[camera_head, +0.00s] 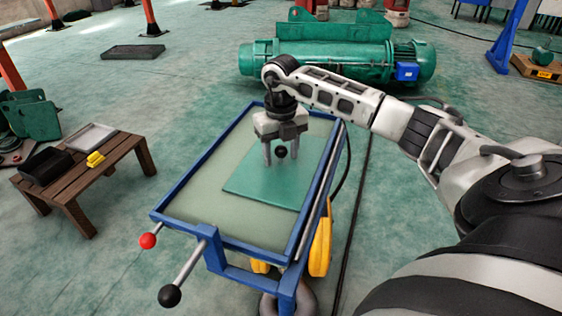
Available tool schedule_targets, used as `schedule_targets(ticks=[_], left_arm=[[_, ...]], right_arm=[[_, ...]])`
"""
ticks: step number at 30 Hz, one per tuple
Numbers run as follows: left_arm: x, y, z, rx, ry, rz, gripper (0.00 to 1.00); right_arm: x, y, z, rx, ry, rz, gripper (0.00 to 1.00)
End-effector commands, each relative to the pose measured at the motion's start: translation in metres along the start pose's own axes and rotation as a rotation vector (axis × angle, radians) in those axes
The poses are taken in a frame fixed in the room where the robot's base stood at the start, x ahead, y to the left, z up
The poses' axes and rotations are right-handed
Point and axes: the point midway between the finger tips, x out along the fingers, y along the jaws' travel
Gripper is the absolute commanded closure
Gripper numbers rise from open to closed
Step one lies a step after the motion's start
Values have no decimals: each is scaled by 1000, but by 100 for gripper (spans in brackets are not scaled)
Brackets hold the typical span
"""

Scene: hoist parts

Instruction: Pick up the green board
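The green board (265,188) is a thin flat sheet lying on the pale top of the blue-framed cart (215,190), toward its right side. My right gripper (281,160) points down over the far part of the board. Its two fingers are apart, with a small black ball-like piece (281,152) showing between them; I cannot tell what that piece belongs to. I cannot tell whether the fingertips touch the board. The gripper hides part of the board's far edge. My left gripper is not in view.
A wooden bench (85,175) with a grey tray (91,137), a black bin (46,166) and yellow pieces (95,159) stands at left. A large green hoist (340,60) lies behind the cart. The cart has a raised blue rim and ball-ended levers in front.

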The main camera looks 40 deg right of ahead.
Motion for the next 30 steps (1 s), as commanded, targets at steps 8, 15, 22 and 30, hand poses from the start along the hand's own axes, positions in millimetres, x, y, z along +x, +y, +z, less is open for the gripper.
schedule_targets(ticks=[8,15,22,30], left_arm=[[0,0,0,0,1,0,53],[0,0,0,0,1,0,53],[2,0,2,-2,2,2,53],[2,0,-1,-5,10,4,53]], right_arm=[[-1,0,0,0,-1,1,100],[-3,0,1,1,-2,1,100],[-23,0,1,1,-5,1,100],[-81,26,-29,-6,-9,2,100]])
